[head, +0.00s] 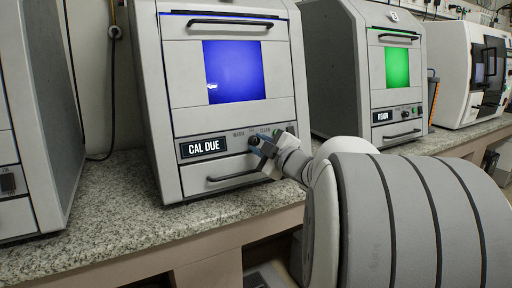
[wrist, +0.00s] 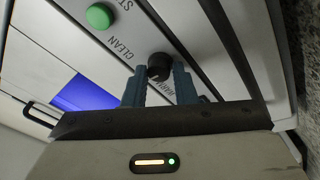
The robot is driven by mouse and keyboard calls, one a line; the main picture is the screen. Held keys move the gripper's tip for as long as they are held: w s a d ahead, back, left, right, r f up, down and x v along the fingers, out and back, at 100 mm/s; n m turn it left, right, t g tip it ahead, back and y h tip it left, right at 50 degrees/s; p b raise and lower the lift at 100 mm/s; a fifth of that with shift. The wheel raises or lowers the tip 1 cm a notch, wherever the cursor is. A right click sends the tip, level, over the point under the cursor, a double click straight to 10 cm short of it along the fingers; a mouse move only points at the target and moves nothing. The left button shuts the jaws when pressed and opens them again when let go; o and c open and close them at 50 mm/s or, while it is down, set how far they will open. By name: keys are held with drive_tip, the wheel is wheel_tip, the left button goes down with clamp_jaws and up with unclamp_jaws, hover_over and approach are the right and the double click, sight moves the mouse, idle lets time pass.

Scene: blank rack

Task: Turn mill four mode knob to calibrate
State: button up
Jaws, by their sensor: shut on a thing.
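A grey mill (head: 165,80) with a blue lit screen (head: 233,71) stands in the middle of the head view. The knob also shows in the wrist view (wrist: 159,66). My gripper (head: 264,147) is at the panel, its blue fingers (wrist: 159,80) on either side of the knob and shut on it. Lettering by the knob includes CLEAN; other words are partly hidden. Where the knob points cannot be told.
A green button (wrist: 98,16) is beside the knob. A handle (head: 232,175) runs below the plate, close to my gripper. Another mill (head: 335,60) at right has a green screen and reads READY. A white machine (head: 455,70) stands further right. The speckled counter (head: 110,225) is clear in front.

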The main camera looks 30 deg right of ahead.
drive_tip(key=shift+n, duration=0.3)
drive_tip(key=o, duration=1)
drive_tip(key=s, duration=0.2)
drive_tip(key=s+p, duration=0.1)
drive_tip(key=s, duration=0.2)
drive_tip(key=s+d+p, duration=0.1)
drive_tip(key=s, duration=0.1)
drive_tip(key=shift+s+d+f, duration=0.1)
drive_tip(key=shift+s+f, duration=0.05)
drive_tip(key=shift+s, duration=0.25)
